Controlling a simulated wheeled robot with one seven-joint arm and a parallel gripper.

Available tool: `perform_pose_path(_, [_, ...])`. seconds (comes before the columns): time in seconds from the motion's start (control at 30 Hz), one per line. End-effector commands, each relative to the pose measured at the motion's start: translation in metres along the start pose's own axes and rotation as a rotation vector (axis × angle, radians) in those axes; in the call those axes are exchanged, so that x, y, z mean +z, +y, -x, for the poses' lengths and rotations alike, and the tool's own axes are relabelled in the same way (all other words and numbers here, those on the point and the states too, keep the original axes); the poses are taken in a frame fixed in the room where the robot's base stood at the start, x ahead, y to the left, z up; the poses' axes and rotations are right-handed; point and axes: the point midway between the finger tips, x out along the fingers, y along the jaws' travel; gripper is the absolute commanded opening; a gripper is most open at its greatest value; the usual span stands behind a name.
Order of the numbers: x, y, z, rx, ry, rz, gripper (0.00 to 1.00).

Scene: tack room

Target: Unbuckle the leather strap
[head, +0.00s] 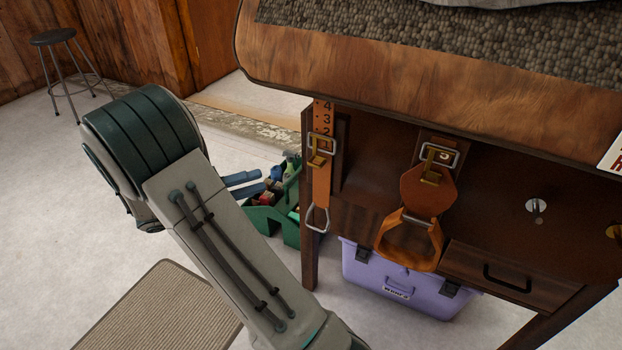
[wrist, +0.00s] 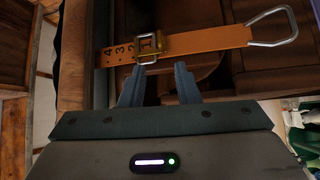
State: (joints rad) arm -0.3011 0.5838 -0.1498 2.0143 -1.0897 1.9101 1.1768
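The orange-brown leather strap (head: 322,182) hangs down the front of the wooden cabinet's left post, with black numbers near its top. A brass and silver buckle (head: 320,150) sits across its upper part, and a silver metal loop (head: 317,218) hangs at its lower end. In the wrist view the strap (wrist: 205,40) runs sideways, with the buckle (wrist: 148,45) around the number 1. Whether the tongue is in a hole is unclear. My gripper (wrist: 157,70) is open and empty, its two dark fingers pointing at the strap just short of the buckle. In the head view my gripper (head: 262,183) is left of the strap.
A second brown leather hanger with a wooden stirrup (head: 408,245) hangs to the right. A lilac cool box (head: 400,290) stands below, beside a drawer (head: 510,275). A green tool caddy (head: 270,222) is behind my gripper. A stool (head: 55,37) stands far left.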

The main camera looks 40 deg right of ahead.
Motion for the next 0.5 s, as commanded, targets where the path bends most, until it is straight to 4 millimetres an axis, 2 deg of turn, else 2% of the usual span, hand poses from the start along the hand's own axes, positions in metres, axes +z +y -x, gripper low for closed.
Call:
perform_pose_path(0.17, [-0.001,-0.001,-0.013,0.016,0.004,-0.011,0.29])
perform_pose_path(0.5, [-0.001,-0.002,-0.083,0.014,0.001,-0.009,0.29])
